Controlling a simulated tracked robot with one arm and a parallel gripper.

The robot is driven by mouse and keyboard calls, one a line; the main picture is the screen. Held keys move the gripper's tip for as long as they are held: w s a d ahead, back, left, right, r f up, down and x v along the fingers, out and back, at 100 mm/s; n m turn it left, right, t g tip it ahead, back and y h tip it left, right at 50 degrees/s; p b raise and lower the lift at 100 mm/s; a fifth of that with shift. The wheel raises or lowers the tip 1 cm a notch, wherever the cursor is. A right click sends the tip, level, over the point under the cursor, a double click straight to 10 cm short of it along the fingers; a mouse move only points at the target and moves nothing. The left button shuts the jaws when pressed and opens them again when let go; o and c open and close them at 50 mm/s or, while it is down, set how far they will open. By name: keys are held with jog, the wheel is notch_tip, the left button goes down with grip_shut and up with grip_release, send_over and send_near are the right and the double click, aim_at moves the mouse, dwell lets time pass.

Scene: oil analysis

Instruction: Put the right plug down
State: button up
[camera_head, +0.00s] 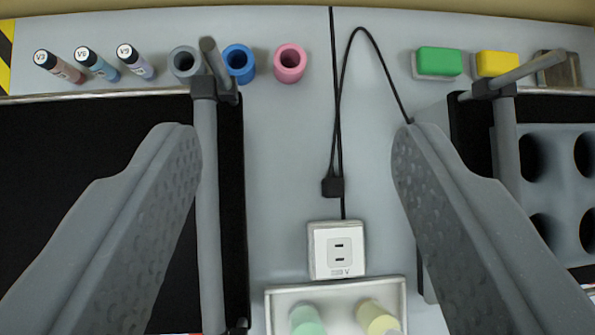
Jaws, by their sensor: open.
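A black plug (333,187) lies on the pale grey bench, just above a white socket box (337,250) with two slots. It is apart from my fingers, between them in the picture. Black cords run up from the plug area, and a thin black line continues down to the socket box. Only one plug shows. My gripper (297,130) is wide open, with nothing between the fingertips.
A white tray (277,307) with green and yellow-topped items stands below the socket. Grey posts and dark racks flank both sides. Several vials, a grey, a blue (239,64) and a pink cylinder (290,63), and green and yellow blocks line the back.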

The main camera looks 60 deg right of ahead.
jog(key=s+a+r+t, duration=0.3)
jog(key=s+r, duration=0.2)
jog(key=r, duration=0.5)
jog(key=s+a+r+t, duration=0.4)
jog(key=s+r, duration=0.2)
jog(key=r, duration=0.5)
jog(key=shift+s+y, duration=0.3)
jog(key=shift+y, duration=0.1)
jog(key=shift+r, duration=0.2)
notch_tip(320, 180, up, 5)
jog(key=p, duration=0.5)
jog(key=shift+f, duration=0.1)
